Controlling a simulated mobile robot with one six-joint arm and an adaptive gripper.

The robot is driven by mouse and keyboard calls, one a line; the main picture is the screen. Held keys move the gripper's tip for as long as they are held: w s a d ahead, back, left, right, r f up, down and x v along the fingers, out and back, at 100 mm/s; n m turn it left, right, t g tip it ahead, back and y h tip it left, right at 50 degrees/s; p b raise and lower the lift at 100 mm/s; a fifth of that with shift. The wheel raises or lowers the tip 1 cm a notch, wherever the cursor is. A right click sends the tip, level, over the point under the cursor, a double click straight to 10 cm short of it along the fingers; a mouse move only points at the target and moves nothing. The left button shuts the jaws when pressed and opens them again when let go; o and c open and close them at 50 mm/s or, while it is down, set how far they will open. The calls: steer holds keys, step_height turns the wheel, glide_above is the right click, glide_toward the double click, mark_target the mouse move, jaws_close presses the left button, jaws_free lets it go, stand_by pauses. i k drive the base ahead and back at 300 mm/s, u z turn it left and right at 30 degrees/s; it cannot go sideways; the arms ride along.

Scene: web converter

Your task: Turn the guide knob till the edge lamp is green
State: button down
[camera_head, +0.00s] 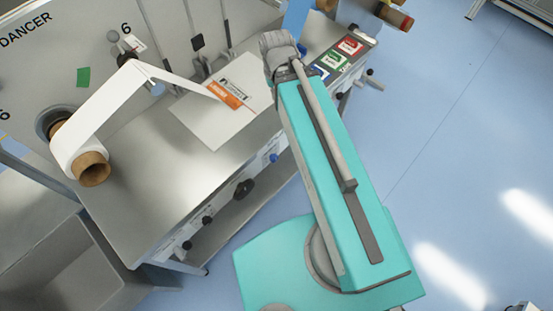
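Several knobs sit along the front of the steel bench: a large black knob (243,190), smaller black knobs (207,220) and a blue one (273,158). I cannot tell which is the guide knob, because their labels are too small to read. I cannot pick out the edge lamp or its colour. My teal arm reaches up the picture to a grey joint at the bench's right part. My gripper's fingers do not show.
A white web runs from a roll (92,168) past a roller to an orange label (228,95) on a white sheet (215,122). Red, green and blue marked tiles (347,46) lie at the bench's right end. A grey bin (75,270) stands lower left. The blue floor at right is mostly clear.

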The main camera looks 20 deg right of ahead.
mark_target(274, 158)
steer(key=z, duration=0.55)
steer(key=k, duration=1.3)
steer(key=u, duration=0.35)
